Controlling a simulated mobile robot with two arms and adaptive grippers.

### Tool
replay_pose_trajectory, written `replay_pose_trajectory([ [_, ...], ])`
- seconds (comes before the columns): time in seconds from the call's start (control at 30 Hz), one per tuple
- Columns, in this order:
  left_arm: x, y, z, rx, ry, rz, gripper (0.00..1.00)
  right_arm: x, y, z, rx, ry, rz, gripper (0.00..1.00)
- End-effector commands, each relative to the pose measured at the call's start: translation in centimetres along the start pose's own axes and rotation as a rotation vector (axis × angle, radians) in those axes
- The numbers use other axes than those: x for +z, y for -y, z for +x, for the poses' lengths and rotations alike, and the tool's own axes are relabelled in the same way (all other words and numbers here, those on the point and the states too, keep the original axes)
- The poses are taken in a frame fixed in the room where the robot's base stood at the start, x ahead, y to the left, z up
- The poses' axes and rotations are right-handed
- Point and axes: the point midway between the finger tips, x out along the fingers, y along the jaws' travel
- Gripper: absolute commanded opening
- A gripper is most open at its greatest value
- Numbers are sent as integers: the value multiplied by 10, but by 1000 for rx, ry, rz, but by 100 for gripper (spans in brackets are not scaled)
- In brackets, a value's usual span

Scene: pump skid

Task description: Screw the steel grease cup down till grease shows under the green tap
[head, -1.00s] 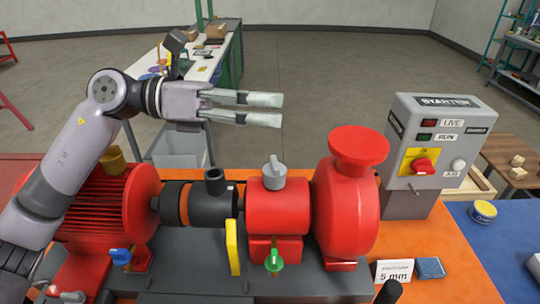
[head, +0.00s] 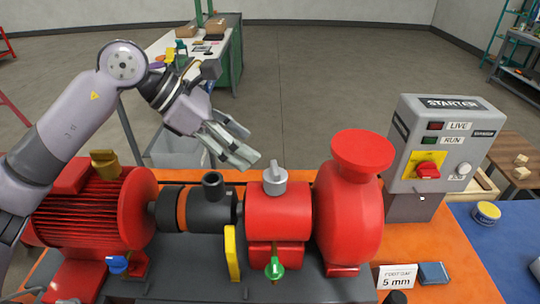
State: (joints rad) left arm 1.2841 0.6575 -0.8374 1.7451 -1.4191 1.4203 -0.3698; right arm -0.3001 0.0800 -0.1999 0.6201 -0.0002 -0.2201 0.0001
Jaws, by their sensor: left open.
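The steel grease cup (head: 274,179) stands on top of the red bearing housing (head: 278,213), its narrow grip upright. The green tap (head: 274,268) is on the front of that housing, low down. I cannot make out any grease under it. My left gripper (head: 247,155) is open and empty, angled down to the right, with its fingertips just above and left of the steel cup, apart from it. My right gripper is not in view.
A brass cup (head: 104,163) tops the red motor (head: 95,210), with a blue tap (head: 118,264) below. A black coupling (head: 200,207), yellow plate (head: 232,253) and red pump casing (head: 348,220) flank the housing. The starter box (head: 440,145) stands right.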

Motion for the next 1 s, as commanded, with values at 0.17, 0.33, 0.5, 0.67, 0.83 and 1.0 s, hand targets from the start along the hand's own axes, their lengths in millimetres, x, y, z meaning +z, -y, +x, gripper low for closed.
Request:
replay_pose_trajectory([
  [0.17,3,1,37,-6,1,-1,62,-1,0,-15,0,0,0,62],
  [0.33,2,1,63,-4,1,-1,62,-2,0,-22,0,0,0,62],
  [0.5,1,0,76,-1,2,0,62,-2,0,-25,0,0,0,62],
  [0.67,1,0,80,-1,2,1,62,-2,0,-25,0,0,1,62],
  [0.83,0,0,79,-1,2,0,60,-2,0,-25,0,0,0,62],
  [1.0,0,0,79,-1,2,0,49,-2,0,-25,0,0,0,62],
])
